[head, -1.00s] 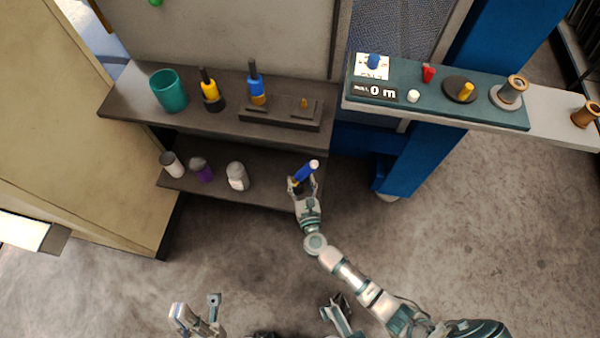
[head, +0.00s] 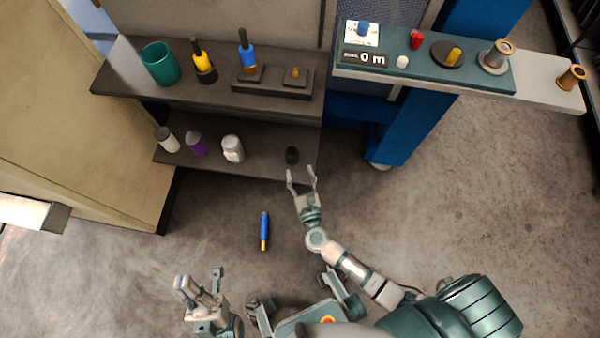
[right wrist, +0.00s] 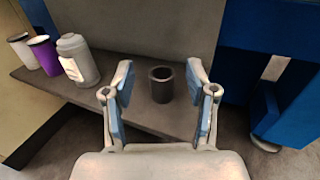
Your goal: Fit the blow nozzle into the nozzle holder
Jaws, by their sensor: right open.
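The blue blow nozzle (head: 264,228) with a brass tip is over the floor in front of the shelves, apart from both grippers. I cannot tell whether it is at rest there. The nozzle holder, a dark round cup (head: 292,155), stands empty-looking on the lower shelf; it also shows in the right wrist view (right wrist: 161,84). My right gripper (head: 301,174) is open and empty just in front of the holder. In the right wrist view its fingers (right wrist: 160,95) stand either side of the holder, without visible contact. My left gripper (head: 200,280) is open and empty, low in the head view.
The lower shelf (head: 262,158) also bears white, purple and grey containers. The upper shelf (head: 130,75) bears a teal cup (head: 160,64), yellow and blue tools and a dark block. A teal counter (head: 425,68) stands right, with a blue post below. The floor at right is clear.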

